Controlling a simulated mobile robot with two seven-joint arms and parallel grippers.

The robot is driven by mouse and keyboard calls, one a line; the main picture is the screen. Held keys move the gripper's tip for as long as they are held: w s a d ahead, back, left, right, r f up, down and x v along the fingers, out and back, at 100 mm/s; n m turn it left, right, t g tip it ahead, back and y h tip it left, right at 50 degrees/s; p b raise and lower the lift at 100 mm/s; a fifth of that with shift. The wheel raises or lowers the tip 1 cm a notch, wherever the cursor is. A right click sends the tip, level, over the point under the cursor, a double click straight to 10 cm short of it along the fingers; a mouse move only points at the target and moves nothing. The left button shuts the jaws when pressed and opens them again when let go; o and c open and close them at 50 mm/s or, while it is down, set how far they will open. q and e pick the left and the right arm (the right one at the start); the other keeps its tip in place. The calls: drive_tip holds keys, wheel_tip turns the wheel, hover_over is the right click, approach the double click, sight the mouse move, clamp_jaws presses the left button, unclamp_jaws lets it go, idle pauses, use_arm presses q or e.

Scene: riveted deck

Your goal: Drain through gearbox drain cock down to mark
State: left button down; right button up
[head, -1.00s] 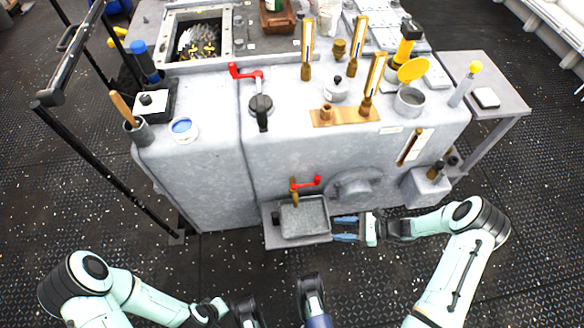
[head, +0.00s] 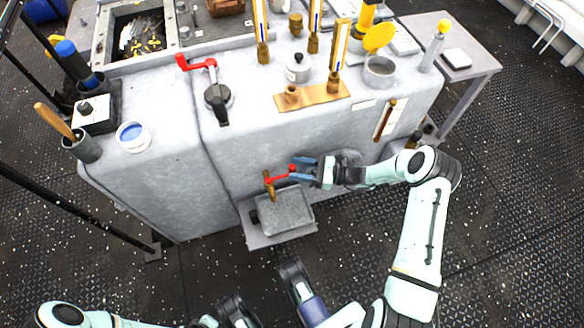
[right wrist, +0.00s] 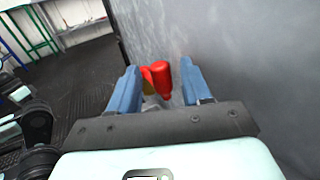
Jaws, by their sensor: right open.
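The drain cock (head: 269,187) is a brass fitting low on the front of the grey gearbox casing (head: 165,195), with a red lever (head: 280,176) pointing right. My right gripper (head: 300,168) is open at the lever's right end. In the right wrist view the red handle end (right wrist: 158,76) shows between the open fingertips (right wrist: 158,90), not clamped. A grey pan (head: 285,228) stands under the cock. Yellow-framed gauges (head: 340,45) stand on top; their levels and marks are too small to read. My left gripper is not clearly seen.
Another red-handled crank (head: 197,65) is on the casing top. A blue-filled white tub (head: 131,136) and a cup with a wooden handle (head: 84,148) are at the left. A side table (head: 480,62) stands at the right. Floor in front is free.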

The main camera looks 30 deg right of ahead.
drive_tip(key=shift+x, duration=1.15)
use_arm(q)
drive_tip(key=shift+s+f, duration=0.35)
drive_tip(key=shift+s, duration=0.15)
